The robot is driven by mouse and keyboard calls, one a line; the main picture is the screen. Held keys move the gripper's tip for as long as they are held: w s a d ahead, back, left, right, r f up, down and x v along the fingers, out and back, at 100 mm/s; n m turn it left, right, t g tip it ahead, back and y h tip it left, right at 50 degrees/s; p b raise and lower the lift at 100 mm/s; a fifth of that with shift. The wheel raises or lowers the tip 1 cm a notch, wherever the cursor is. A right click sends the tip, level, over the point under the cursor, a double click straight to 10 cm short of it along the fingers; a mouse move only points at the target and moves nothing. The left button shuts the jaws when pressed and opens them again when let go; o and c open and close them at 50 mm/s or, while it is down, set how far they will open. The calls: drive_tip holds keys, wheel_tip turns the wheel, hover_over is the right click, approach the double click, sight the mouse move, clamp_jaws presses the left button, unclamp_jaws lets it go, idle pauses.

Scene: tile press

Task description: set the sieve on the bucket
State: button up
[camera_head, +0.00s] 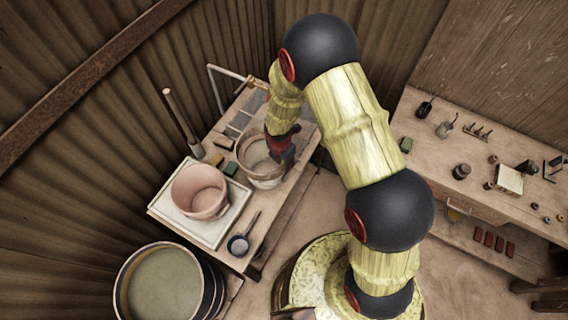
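A round, pale, hoop-like vessel (256,170), which looks like the sieve, is on the left table toward its far end. A pinkish, open, round tub (198,194), which looks like the bucket, stands upright on a white square board, nearer and to the left. The two are apart. My gripper (281,158), dark with red parts, is at the right rim of the pale vessel, pointing down. It overlaps that rim in the picture. The fingers are small and dark, so I cannot tell whether they are closed on the rim.
The white board (229,222) lies on the left table. A dark-headed ladle (240,243) and small green blocks (230,169) lie nearby. A large barrel (164,286) stands at lower left. A wooden pole (180,119) rises behind. A workbench (428,148) with small tools is at right.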

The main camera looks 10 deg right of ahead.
wheel_tip(320, 180, up, 10)
drive_tip(key=shift+s+a, duration=0.4)
drive_tip(key=shift+s, duration=0.05)
drive_tip(key=s+d+r+m+t+b, duration=0.2)
drive_tip(key=s+d+r+m+b, duration=0.3)
drive_tip(key=s+m+b, duration=0.4)
drive_tip(key=s+d+r+m+t+b, duration=0.2)
drive_tip(key=s+d+r+m+b, duration=0.3)
drive_tip(key=s+m+b, duration=0.5)
drive_tip(key=d+m+b, duration=0.1)
drive_tip(key=m+b, duration=0.4)
drive_tip(key=m, duration=0.2)
drive_tip(key=shift+s+d+r+t+y, duration=0.15)
drive_tip(key=shift+s+r+t+y, duration=0.15)
drive_tip(key=shift+r+y, duration=0.1)
